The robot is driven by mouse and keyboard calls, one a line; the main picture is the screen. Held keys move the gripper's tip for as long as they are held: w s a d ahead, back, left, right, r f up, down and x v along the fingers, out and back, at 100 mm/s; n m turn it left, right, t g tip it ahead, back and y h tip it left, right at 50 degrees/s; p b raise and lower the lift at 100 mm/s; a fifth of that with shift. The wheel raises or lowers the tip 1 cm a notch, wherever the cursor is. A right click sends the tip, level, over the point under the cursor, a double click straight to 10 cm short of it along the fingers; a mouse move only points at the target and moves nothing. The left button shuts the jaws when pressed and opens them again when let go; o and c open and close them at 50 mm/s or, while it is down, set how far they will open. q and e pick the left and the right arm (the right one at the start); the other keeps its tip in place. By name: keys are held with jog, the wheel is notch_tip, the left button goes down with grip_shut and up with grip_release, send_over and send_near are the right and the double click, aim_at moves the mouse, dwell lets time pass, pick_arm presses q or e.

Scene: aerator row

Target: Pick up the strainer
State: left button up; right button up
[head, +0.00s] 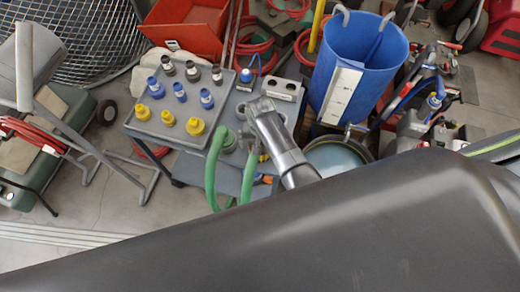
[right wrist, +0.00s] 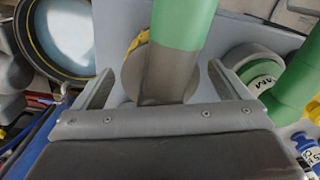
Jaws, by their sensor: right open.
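I cannot tell for certain which thing is the strainer. My right gripper (head: 262,108) is over the right end of the grey cart, beside green hoses (head: 214,165). In the right wrist view its fingers (right wrist: 162,88) are apart, one on each side of a green hose with a grey end (right wrist: 170,70). A round disc with a yellow rim (right wrist: 132,68) is partly hidden behind that grey end. A round grey piece with a green face (right wrist: 258,76) is right of the right finger. Whether the fingers touch anything cannot be told. My left gripper is not in view.
A grey tray (head: 150,128) holds several yellow, blue and dark fittings. A blue bin (head: 370,50) stands right of my gripper, above a round basin (head: 338,155). A red crate (head: 190,25) and wire mesh are at the back. Bare floor shows at lower left.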

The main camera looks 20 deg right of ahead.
jog(key=shift+f, duration=0.1)
jog(key=c, duration=1.3)
jog(key=shift+r, duration=0.2)
